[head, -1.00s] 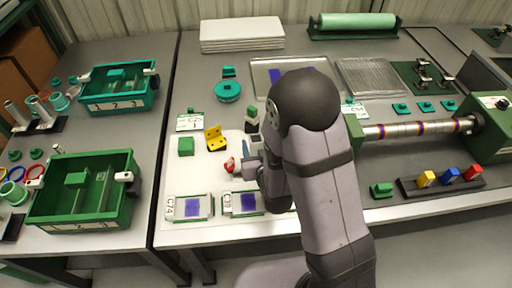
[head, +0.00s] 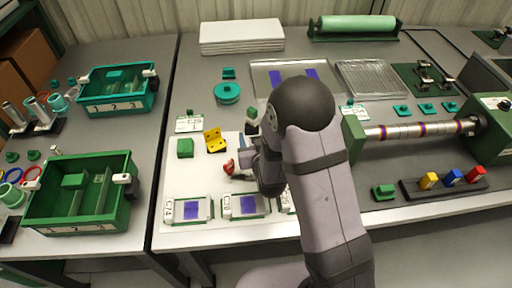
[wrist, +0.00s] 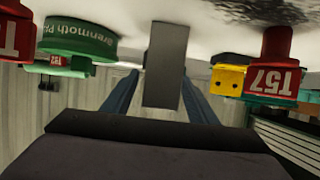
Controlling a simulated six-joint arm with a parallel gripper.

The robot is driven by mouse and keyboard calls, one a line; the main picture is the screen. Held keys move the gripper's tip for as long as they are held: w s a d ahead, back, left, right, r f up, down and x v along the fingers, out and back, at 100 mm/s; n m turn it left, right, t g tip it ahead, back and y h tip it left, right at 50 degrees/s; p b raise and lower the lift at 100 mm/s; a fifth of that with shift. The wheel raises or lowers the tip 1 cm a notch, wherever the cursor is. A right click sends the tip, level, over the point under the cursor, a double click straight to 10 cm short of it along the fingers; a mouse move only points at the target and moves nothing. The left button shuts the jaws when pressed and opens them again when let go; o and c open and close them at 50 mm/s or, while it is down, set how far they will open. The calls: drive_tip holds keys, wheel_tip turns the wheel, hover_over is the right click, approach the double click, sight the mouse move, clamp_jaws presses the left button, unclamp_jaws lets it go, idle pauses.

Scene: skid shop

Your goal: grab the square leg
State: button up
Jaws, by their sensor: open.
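A plain grey square-sided bar, which looks like the square leg (wrist: 166,65), stands in the middle of the wrist view. It lies between the two bluish fingers of my gripper (wrist: 160,78). The fingers are apart, with a visible gap on each side of the bar. In the head view my gripper (head: 245,158) is low over the white work mat (head: 190,178), and I cannot make out the bar there.
Close by in the wrist view are a red T57 part (wrist: 272,70), a yellow block (wrist: 228,79) and a green round part (wrist: 78,38).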

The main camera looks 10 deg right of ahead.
drive_tip(key=shift+w+f, duration=0.2)
drive_tip(key=shift+w, duration=0.25)
drive_tip(key=c, duration=1.2)
drive_tip(key=shift+c, duration=0.2)
drive_tip(key=shift+o, duration=0.2)
drive_tip(key=shift+r, duration=0.2)
wheel_tip(320, 180, up, 10)
drive_tip(key=shift+p, duration=0.3)
